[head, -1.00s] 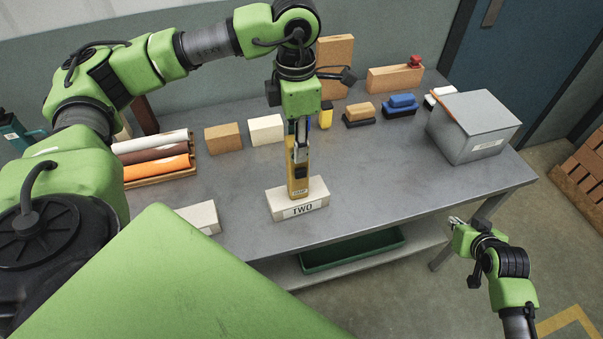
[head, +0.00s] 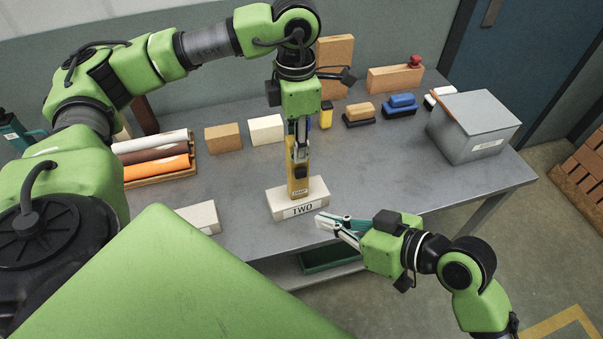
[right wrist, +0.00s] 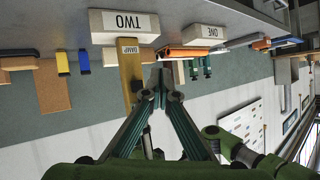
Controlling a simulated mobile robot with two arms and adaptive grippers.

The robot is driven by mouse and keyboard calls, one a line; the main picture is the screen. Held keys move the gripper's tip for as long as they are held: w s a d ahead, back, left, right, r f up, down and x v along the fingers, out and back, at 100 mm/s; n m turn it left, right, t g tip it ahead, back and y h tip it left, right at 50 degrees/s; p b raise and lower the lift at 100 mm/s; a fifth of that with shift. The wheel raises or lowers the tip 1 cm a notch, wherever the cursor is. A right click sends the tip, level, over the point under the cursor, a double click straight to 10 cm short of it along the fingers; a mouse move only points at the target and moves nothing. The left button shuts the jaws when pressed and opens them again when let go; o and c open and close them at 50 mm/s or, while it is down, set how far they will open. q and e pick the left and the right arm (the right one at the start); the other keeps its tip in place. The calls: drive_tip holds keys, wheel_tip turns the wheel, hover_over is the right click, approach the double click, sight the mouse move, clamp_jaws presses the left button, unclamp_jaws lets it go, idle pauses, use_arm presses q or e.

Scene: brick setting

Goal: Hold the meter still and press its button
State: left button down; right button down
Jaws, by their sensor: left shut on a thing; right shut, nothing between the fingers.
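The meter (head: 298,184) is a yellow, slim block with a small label near its lower end. It stands upright on a pale brick (head: 283,207) marked TWO. My left gripper (head: 300,153) is shut on the meter's upper part from above. A dark patch shows on the meter's front; I cannot tell whether it is the button. My right gripper (head: 325,221) is shut and empty, in front of the brick's right end, apart from the meter. In the right wrist view, which is upside down, the meter (right wrist: 129,66) lies just left of my right fingertips (right wrist: 158,77).
Another pale brick (head: 200,216) lies at the bench's front left; one marked ONE (right wrist: 202,33) shows in the right wrist view. Coloured rolls (head: 155,168), loose bricks and brushes (head: 402,106) line the back. A grey box (head: 474,127) stands right. The bench (head: 400,175) is clear right of the meter.

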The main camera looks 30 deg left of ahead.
sight(296, 180)
drive_tip(key=shift+s+a+r, duration=0.2)
drive_tip(key=shift+s+r, duration=0.05)
drive_tip(key=shift+s, duration=0.5)
drive_tip(key=w+a, duration=0.6)
drive_tip(key=shift+a, duration=0.35)
drive_tip(key=shift+a, duration=0.1)
idle(1.1)
drive_tip(key=shift+w+a, duration=0.2)
drive_tip(key=shift+w+a, duration=0.3)
drive_tip(key=shift+a, duration=0.05)
idle(0.8)
idle(0.3)
drive_tip(key=shift+s+d, duration=0.6)
drive_tip(key=shift+d, duration=0.05)
